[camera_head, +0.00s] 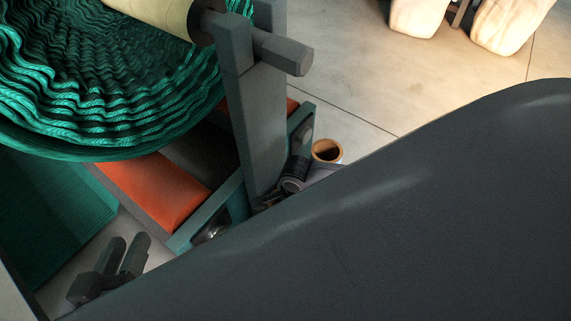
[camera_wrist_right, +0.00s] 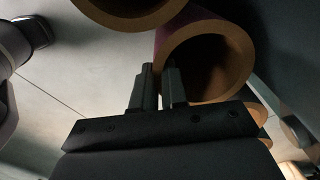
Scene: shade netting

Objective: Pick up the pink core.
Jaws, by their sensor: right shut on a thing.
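In the right wrist view, a cardboard tube (camera_wrist_right: 168,38) with a brown rim and a dark purple-pink outside in shadow shows its open end; it appears to be the pink core. My right gripper (camera_wrist_right: 160,75) is shut on the near wall of this core, one finger on each side of it. In the head view, a large dark grey shape hides much of the lower right, and I cannot make out the pink core there. My left gripper (camera_head: 124,250) is at the lower left, its fingers apart and nothing visible between them.
Another brown-rimmed tube (camera_wrist_right: 130,12) is close above the held one in the wrist view. In the head view, a brown-rimmed tube (camera_head: 327,151) stands beside a grey post (camera_head: 258,130). Green netting (camera_head: 110,90) and an orange pad (camera_head: 160,190) fill the left.

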